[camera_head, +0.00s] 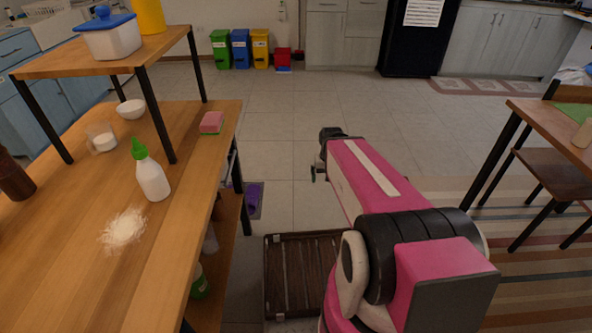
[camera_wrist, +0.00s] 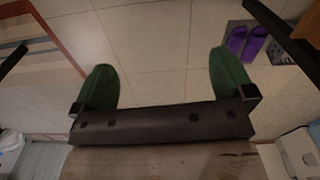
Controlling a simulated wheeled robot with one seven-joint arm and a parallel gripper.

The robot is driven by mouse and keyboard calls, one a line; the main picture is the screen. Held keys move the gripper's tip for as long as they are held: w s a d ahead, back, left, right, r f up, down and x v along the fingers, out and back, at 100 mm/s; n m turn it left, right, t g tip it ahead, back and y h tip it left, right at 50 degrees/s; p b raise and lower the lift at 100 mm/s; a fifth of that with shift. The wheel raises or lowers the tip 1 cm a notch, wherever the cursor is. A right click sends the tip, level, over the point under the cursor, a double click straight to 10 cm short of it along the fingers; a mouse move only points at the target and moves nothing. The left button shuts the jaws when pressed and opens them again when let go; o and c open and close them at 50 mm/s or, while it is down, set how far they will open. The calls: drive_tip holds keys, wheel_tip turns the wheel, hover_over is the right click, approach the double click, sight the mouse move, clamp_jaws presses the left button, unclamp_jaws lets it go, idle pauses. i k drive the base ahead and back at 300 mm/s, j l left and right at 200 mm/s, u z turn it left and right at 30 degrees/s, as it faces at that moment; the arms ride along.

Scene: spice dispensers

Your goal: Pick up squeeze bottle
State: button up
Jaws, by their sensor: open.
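The squeeze bottle (camera_head: 152,180) is white with a green pointed cap. It stands upright on the wooden table at the left in the head view, beside a spill of white powder (camera_head: 124,229). My gripper (camera_wrist: 165,85) shows in the wrist view with its two green fingers wide apart and nothing between them. In the head view my arm reaches forward over the floor, right of the table, and the gripper's fingers are small there. The gripper is well apart from the bottle. The bottle is not seen in the wrist view.
The wooden table (camera_head: 75,270) carries a pink-and-green sponge (camera_head: 211,122), a white bowl (camera_head: 131,109), a clear cup (camera_head: 102,137) and a brown bottle (camera_head: 14,178). A raised shelf (camera_head: 110,60) with black legs stands behind the squeeze bottle. Purple slippers (camera_wrist: 247,42) lie on the floor.

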sight(150, 175)
drive_tip(key=k+l, duration=0.65)
drive_tip(key=u, duration=0.45)
drive_tip(key=l+u, duration=0.1)
drive_tip(key=u, duration=0.35)
drive_tip(key=k+u, duration=0.1)
drive_tip(key=u, duration=0.85)
drive_tip(key=k+l, duration=0.4)
drive_tip(key=i+j, duration=0.35)
